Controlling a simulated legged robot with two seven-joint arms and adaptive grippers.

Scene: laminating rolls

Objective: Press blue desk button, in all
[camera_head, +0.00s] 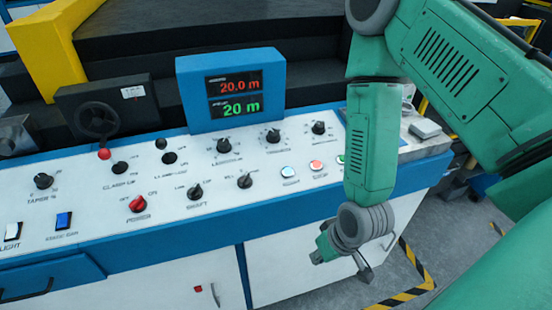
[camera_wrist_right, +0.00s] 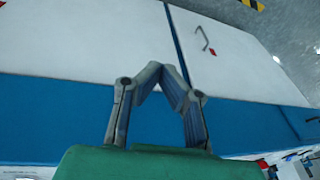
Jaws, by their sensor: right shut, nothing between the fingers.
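On the sloped white control desk (camera_head: 225,180), a small round button with a pale blue glow (camera_head: 289,171) sits left of a red button (camera_head: 316,165). A green button (camera_head: 341,159) is partly hidden by my right arm. My right gripper (camera_head: 342,262) hangs in front of the desk's front edge, lower than the buttons and to their right, apart from them. In the right wrist view the fingertips (camera_wrist_right: 161,70) meet, shut and empty, before the blue desk edge and white cabinet doors. My left gripper is not in view.
A blue-framed display (camera_head: 231,90) stands behind the knobs, reading 20.0 m and 20 m. Several black knobs and a red one (camera_head: 138,204) stick up from the desk. Open floor (camera_head: 425,262) lies right.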

